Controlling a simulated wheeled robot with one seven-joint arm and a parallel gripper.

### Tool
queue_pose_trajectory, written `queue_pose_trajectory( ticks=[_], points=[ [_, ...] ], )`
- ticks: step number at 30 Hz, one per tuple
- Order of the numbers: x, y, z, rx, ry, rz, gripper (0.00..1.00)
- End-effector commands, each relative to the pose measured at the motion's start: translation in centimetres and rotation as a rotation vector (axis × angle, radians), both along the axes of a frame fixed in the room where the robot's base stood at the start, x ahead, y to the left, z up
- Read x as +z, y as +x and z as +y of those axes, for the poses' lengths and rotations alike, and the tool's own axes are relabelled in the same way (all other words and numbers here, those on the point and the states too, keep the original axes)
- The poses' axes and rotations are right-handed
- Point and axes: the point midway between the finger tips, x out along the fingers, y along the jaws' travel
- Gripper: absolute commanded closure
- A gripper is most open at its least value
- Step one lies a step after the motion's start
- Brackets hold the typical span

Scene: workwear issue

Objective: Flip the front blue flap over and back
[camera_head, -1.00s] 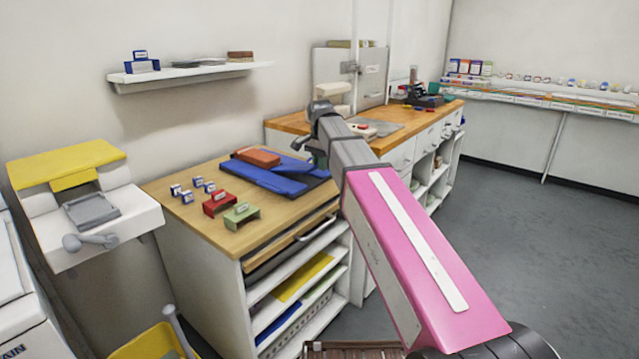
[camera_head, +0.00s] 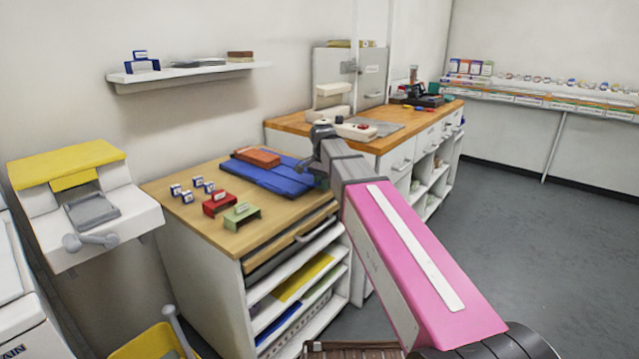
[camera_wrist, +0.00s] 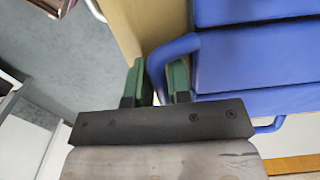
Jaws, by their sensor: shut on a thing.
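The blue folded piece (camera_head: 275,178) lies on the wooden top of the low cabinet, with a reddish-brown block (camera_head: 257,157) on its far part. My gripper (camera_head: 314,172) is at its right end. The rest of the blue piece (camera_wrist: 255,55) spreads to the right in flat bands. In the head view my wrist hides the held edge.
Red (camera_head: 219,203) and green (camera_head: 242,215) holders and several small blue-and-white blocks stand to the left on the wooden top (camera_head: 165,190). A longer counter (camera_head: 290,122) with a white device (camera_head: 356,131) is behind my arm. Open floor lies to the right.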

Motion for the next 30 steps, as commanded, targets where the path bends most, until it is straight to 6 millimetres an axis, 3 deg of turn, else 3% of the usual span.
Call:
queue_pose_trajectory(
  ticks=[2,4,14,30],
  points=[
    [-0.1,-0.3,-0.2,-0.002,-0.005,0.005,0.90],
    [-0.1,-0.3,-0.2,-0.002,-0.004,0.004,0.72],
    [0.3,-0.1,0.0,0.000,-0.001,0.002,0.72],
    [4.8,0.0,0.0,0.000,0.000,0.001,0.72]
  ],
)
